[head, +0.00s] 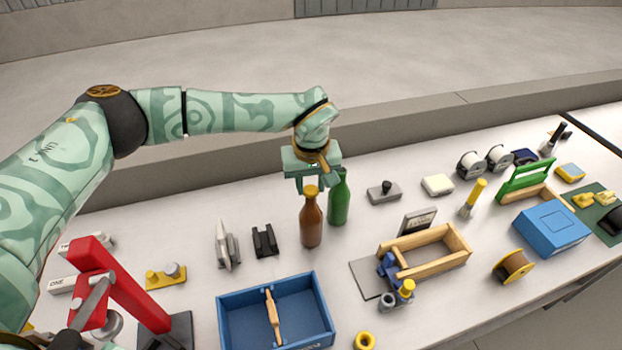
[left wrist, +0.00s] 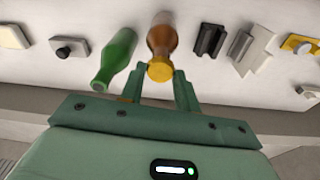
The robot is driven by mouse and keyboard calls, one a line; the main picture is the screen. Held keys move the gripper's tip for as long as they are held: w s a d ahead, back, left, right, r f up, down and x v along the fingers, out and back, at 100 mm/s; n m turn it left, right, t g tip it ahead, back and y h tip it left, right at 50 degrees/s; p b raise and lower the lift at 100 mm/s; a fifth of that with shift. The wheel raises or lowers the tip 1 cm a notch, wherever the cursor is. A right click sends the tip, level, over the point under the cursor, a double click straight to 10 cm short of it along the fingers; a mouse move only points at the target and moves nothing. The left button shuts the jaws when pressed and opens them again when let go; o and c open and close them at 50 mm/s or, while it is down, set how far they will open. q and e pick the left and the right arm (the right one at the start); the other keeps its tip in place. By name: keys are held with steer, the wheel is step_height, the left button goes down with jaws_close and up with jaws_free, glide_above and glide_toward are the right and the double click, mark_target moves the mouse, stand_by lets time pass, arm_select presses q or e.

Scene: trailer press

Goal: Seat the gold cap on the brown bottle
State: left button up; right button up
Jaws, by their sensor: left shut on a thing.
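The brown bottle (head: 311,225) stands upright on the table, left of a green bottle (head: 339,203). The gold cap (head: 311,191) is at the top of the brown bottle's neck, in line with it. My left gripper (head: 312,184) comes down from above and is shut on the cap. In the left wrist view the gold cap (left wrist: 160,71) sits between the two green fingers, with the brown bottle (left wrist: 162,36) directly beyond it. I cannot tell whether the cap is fully down on the neck. My right gripper is not in view.
The green bottle (left wrist: 116,60) stands close beside the gripper. A blue tray (head: 228,318) with a wooden piece lies in front. A wooden frame (head: 443,262) is to the right, a red press (head: 122,285) to the left. Small dark blocks (head: 264,240) lie left of the bottle.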

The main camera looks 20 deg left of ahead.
mark_target(311, 191)
arm_select(q)
steer(key=shift+f, duration=0.25)
stand_by(0.6)
steer(key=o, duration=0.7)
steer(key=shift+c, duration=0.2)
steer(key=shift+r, duration=0.15)
steer(key=shift+r+p, duration=1.95)
steer(key=shift+r, duration=0.45)
